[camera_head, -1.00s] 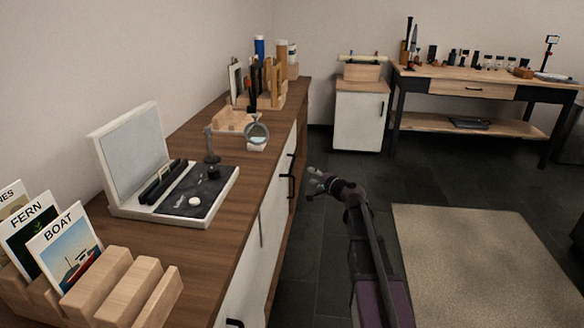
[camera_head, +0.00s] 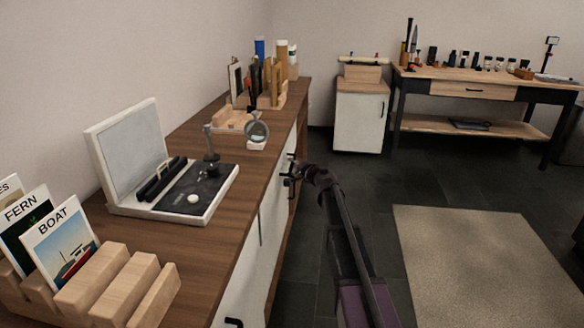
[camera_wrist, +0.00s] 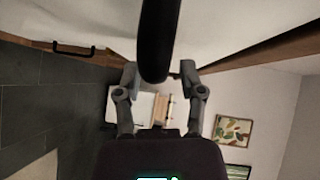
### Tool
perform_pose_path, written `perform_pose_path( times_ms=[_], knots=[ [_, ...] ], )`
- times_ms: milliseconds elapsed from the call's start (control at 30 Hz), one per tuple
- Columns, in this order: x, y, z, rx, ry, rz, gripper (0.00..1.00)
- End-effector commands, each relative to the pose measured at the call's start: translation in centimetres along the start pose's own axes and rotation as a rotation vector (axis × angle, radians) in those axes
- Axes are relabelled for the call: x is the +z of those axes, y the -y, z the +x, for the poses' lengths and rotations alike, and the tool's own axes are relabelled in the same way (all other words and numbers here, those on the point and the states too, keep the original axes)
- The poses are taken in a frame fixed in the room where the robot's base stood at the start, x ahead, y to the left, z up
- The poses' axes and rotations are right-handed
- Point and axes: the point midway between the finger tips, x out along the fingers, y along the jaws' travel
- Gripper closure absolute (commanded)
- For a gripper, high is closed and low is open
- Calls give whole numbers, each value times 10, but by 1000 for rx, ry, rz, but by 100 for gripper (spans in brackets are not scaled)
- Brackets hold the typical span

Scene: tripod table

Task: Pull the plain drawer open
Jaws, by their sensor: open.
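The long wooden-topped cabinet has white fronts (camera_head: 262,237) with black handles, seen edge-on in the head view. My gripper (camera_head: 290,181) is beside the far part of these fronts, below the counter edge. In the wrist view my gripper (camera_wrist: 159,84) is open, its two fingers apart. A black bar handle (camera_wrist: 155,42) on a white front (camera_wrist: 225,30) reaches down between the fingers in that picture; I cannot tell whether they touch it. The front looks closed. Whether it is the plain drawer is not clear from these views.
Another black handle (camera_wrist: 75,48) shows at left in the wrist view. On the counter are a white hinged case (camera_head: 205,190), a magnifier (camera_head: 256,131) and a wooden card rack (camera_head: 120,285). A white cabinet (camera_head: 360,122) and a workbench (camera_head: 475,73) stand behind.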

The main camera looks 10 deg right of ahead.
Motion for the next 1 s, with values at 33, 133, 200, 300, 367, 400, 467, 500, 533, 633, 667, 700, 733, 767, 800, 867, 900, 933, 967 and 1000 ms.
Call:
perform_pose_path(
  times_ms=[33,133,200,300,367,400,467,500,533,633,667,700,733,767,800,867,900,933,967,1000],
  knots=[
    [0,0,4,0,0,0,49],
    [0,0,7,0,0,0,49],
    [0,0,8,0,0,0,49],
    [0,0,7,0,0,0,49],
    [0,0,7,0,0,0,49],
    [0,0,7,0,0,0,49],
    [0,0,7,0,0,0,52],
    [0,0,7,0,0,0,64],
    [0,0,7,0,0,0,73],
    [0,0,7,0,0,0,100],
    [0,0,7,0,0,0,100],
    [0,0,7,0,0,0,100],
    [0,0,7,0,0,0,100],
    [0,0,7,0,0,0,100],
    [0,0,7,0,0,0,100],
    [0,0,7,0,0,0,100],
    [0,0,7,0,1,0,100],
    [1,0,7,0,1,0,100],
    [1,0,7,0,2,0,100],
    [1,0,7,0,3,-1,100]
  ],
)
